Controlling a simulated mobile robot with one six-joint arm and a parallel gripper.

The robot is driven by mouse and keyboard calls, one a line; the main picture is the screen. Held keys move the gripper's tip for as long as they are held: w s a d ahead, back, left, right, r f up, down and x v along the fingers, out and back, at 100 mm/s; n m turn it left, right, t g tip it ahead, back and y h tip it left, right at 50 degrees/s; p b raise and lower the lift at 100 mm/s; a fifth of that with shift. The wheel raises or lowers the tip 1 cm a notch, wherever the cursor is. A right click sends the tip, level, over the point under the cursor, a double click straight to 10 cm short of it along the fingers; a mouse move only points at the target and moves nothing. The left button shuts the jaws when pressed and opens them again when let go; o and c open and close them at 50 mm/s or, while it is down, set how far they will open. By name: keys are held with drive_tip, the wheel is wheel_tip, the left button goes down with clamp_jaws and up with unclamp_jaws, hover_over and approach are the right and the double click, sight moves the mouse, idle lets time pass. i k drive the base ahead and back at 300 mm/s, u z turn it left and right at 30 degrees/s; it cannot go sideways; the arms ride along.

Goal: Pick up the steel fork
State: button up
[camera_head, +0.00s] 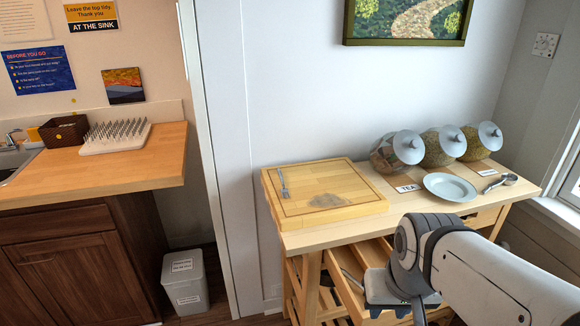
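The steel fork (283,184) lies on the left part of a wooden chopping board (345,180), its length running roughly front to back. The board rests on a light wooden table (405,203). My arm comes in from the lower right. My gripper (412,312) is at the bottom edge of the view, in front of the table and to the right of and nearer than the fork, well apart from it. Its fingers are mostly hidden or cut off, so its opening does not show.
A greyish patch (329,200) marks the board's front. To its right are a TEA label (407,188), a pale plate (450,187), a metal scoop (502,183) and three lidded glass jars (438,147). A counter (100,165) and a white bin (186,282) stand left.

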sight(285, 190)
drive_tip(key=z, duration=2.85)
drive_tip(key=k, duration=1.2)
drive_tip(key=u, duration=2.2)
drive_tip(key=i, duration=1)
drive_tip(key=u, duration=0.1)
